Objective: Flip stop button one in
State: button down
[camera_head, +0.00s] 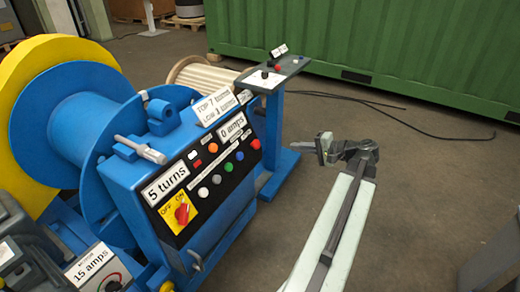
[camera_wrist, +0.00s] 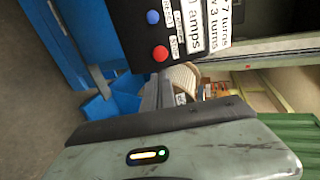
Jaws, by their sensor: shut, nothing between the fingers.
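The blue control box carries a black panel (camera_head: 207,178) with a row of buttons. At its right end is a red button (camera_head: 255,144), beside a blue one (camera_head: 239,156). The red button also shows close up in the wrist view (camera_wrist: 160,53), with a small label that seems to read stop. My gripper (camera_head: 322,148) is shut and empty, to the right of the panel and apart from it. In the wrist view its dark fingers (camera_wrist: 158,92) point toward the red button's end of the panel. Whether they touch anything is not clear there.
A red and yellow on/off switch (camera_head: 181,213) sits at the panel's lower left. A blue stand (camera_head: 275,120) with a small control plate (camera_head: 275,73) rises behind the box. A green container (camera_head: 400,45) closes the back.

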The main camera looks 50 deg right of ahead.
aim_at(258, 145)
jog(key=shift+w+a, duration=0.1)
jog(key=shift+w, duration=0.05)
jog(key=b+x, duration=0.4)
jog(key=x, duration=0.9)
jog(key=shift+a+f, duration=0.1)
jog(key=shift+f, duration=0.1)
jog(key=shift+w+a+f, duration=0.1)
jog(key=shift+w+a, duration=0.05)
jog(key=shift+w, duration=0.3)
